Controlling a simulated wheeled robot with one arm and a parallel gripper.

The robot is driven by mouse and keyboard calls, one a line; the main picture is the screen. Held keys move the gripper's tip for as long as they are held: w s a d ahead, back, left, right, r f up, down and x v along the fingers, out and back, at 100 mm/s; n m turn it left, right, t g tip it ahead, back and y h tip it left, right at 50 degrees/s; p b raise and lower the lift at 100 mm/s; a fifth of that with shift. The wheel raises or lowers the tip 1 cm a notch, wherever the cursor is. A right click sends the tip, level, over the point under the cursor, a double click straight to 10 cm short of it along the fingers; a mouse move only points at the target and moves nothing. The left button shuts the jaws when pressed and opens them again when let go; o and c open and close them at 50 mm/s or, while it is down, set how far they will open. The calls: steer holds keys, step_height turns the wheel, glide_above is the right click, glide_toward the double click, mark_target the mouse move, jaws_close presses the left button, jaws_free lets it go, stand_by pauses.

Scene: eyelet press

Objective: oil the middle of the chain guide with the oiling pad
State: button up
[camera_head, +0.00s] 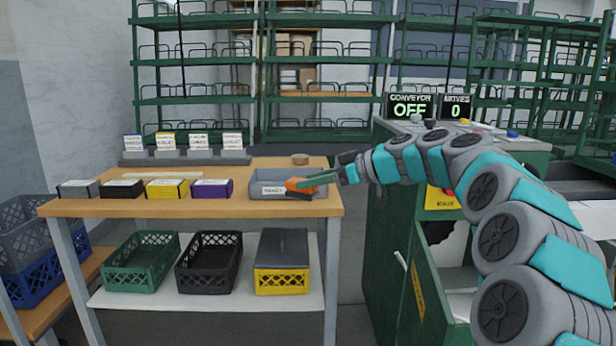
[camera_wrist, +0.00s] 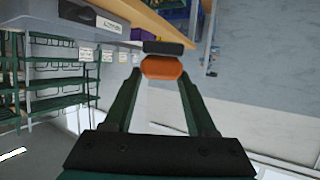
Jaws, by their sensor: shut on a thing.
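The oiling pad shows in the head view as an orange grip (camera_head: 298,184) with a dark pad under it. It also shows in the wrist view (camera_wrist: 161,68), with the dark block beyond the orange part. My gripper (camera_head: 318,180) is shut on the orange grip, its green fingers on either side of it (camera_wrist: 160,85). In the head view the pad overlaps the right end of the grey labelled tray (camera_head: 262,190), near the table's right edge. I cannot make out the chain guide in either view.
The wooden table (camera_head: 120,208) holds several small boxes and label stands. Crates stand on its lower shelf. The green machine cabinet (camera_head: 388,220) stands to the right, its lower door (camera_head: 424,290) open. Its sign (camera_head: 410,106) reads conveyor off. A gap separates table and cabinet.

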steer(key=w+d+f+m+t+h, duration=0.3)
steer(key=d+f+m+h, duration=0.3)
steer(key=d+f, duration=0.3)
steer(key=w+d+f+m+t+h, duration=0.4)
steer(key=w+d+f+m+h, duration=0.1)
steer(key=d+f, duration=0.4)
steer(key=shift+d+m+h, duration=0.45)
steer(key=shift+m+h, duration=0.25)
